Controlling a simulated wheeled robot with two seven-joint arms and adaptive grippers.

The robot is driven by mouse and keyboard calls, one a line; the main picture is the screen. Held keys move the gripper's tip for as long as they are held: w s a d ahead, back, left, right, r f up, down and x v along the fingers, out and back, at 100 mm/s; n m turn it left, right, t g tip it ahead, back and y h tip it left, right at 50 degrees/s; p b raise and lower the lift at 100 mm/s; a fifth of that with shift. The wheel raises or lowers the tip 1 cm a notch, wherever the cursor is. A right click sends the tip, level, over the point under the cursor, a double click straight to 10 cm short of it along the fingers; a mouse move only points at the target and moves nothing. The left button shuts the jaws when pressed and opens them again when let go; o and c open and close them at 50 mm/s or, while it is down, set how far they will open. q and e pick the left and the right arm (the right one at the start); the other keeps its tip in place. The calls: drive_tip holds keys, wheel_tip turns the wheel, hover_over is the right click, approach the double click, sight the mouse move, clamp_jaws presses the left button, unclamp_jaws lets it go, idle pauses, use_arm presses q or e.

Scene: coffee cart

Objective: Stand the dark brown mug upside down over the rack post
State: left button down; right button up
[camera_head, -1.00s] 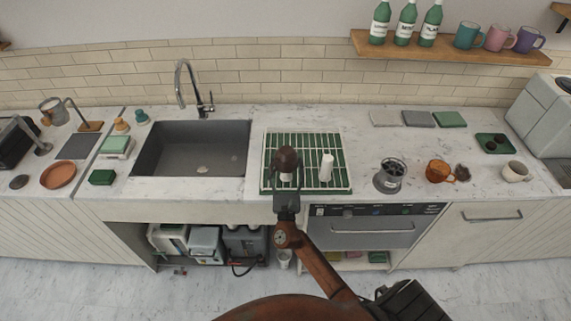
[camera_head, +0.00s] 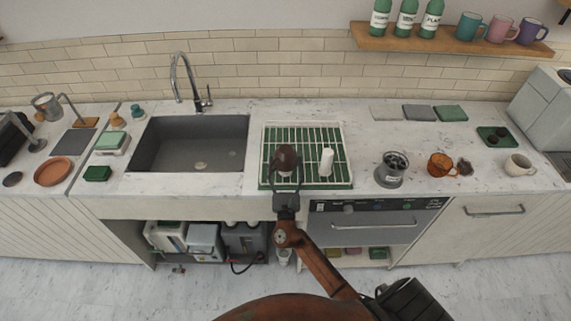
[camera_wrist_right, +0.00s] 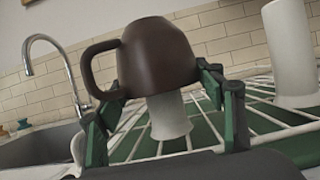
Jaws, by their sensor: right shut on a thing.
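The dark brown mug (camera_head: 287,158) is upside down above the front left of the green-and-white rack (camera_head: 345,186). In the right wrist view the mug (camera_wrist_right: 158,55) has its base up and its handle to the left. A pale post (camera_wrist_right: 169,118) shows directly below it; the mug hides the post's top, so I cannot tell how far the post reaches inside. A second white post (camera_head: 326,164) stands bare to the right. My right gripper (camera_wrist_right: 168,97) has a finger on either side of the mug's lower part and is shut on it. My left gripper is not in view.
The sink (camera_head: 190,145) with its tall tap (camera_head: 175,75) lies left of the rack. The counter behind the rack is clear.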

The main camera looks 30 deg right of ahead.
drive_tip(key=shift+f, duration=0.15)
drive_tip(key=o, duration=1.5)
drive_tip(key=shift+f, duration=0.1)
drive_tip(key=v, duration=1.2)
